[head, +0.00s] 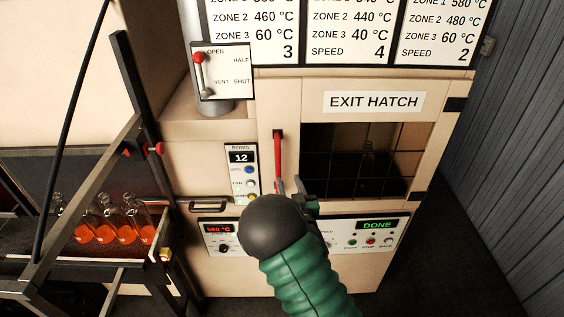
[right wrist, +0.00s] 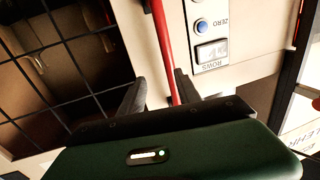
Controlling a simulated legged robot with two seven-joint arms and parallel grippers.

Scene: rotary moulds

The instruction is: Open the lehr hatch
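The lehr's exit hatch (head: 352,172), a dark window crossed by a wire grid, sits below the EXIT HATCH sign (head: 373,101) and appears shut. The grid also shows at the left of the right wrist view (right wrist: 62,42). An upright red handle (head: 278,158) stands left of the window. My right gripper (head: 294,187) is at the handle's lower end. In the right wrist view the red bar (right wrist: 163,50) runs between its two spread fingers, nearer one finger; I see no firm grip. My left gripper is not in view.
A control panel (head: 241,172) reading 12 is left of the handle. A DONE panel (head: 377,225) lies below the hatch. A red-knobbed lever (head: 198,58) is at upper left. Orange-filled bottles (head: 110,225) stand on a rack at left. Floor at lower right is clear.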

